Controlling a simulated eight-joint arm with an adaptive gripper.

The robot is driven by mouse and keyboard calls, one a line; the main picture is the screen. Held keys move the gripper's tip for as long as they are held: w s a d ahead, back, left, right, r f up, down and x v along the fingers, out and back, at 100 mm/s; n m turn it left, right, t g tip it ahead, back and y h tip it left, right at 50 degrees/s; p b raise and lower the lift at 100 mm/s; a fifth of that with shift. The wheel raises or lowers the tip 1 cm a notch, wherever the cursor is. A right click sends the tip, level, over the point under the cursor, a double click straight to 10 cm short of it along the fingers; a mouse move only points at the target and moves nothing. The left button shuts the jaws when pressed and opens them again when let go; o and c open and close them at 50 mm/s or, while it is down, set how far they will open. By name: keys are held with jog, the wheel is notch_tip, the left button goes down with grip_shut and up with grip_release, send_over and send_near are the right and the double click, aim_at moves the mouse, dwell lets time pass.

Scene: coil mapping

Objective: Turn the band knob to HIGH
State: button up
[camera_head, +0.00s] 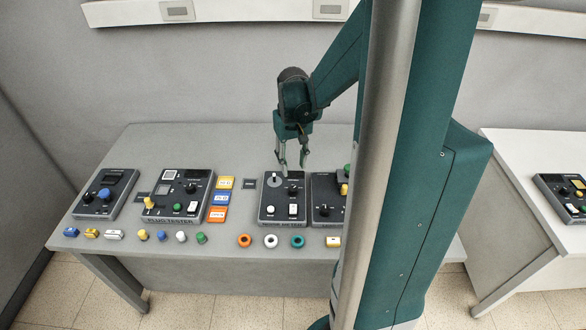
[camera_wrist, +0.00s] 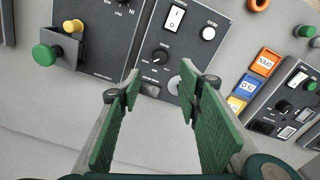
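A dark meter panel (camera_head: 282,219) stands mid-table, with a black knob (camera_head: 293,189), a grey disc (camera_head: 274,180), a white button and a white rocker switch. The knob is likely the band knob; its label is too small to read. In the wrist view the knob (camera_wrist: 160,56) shows a light pointer mark, beyond my fingertips, with the disc (camera_wrist: 174,85) nearer them. I cannot read its setting. My gripper (camera_head: 292,164) points down above the panel's back edge, open and empty. Its two green-padded fingers (camera_wrist: 160,80) stand wide apart in the wrist view.
The plug tester (camera_head: 170,219) and another panel (camera_head: 105,193) stand left; coloured cards (camera_head: 220,199) lie between. A further panel (camera_head: 326,208) with a green knob adjoins on the right, partly hidden by my column. Rings (camera_head: 271,241) and small knobs line the front. Behind the panels is clear.

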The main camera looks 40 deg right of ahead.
jog(key=shift+r, duration=0.3)
jog(key=shift+f, duration=0.1)
jog(key=m+p, duration=0.4)
jog(key=m, duration=0.3)
send_over(293, 187)
notch_tip(293, 187, down, 4)
jog(key=shift+s+f, duration=0.1)
jog(key=shift+f, duration=0.1)
jog(key=shift+f, duration=0.2)
jog(key=shift+f+b, duration=0.75)
jog(key=shift+f, duration=3)
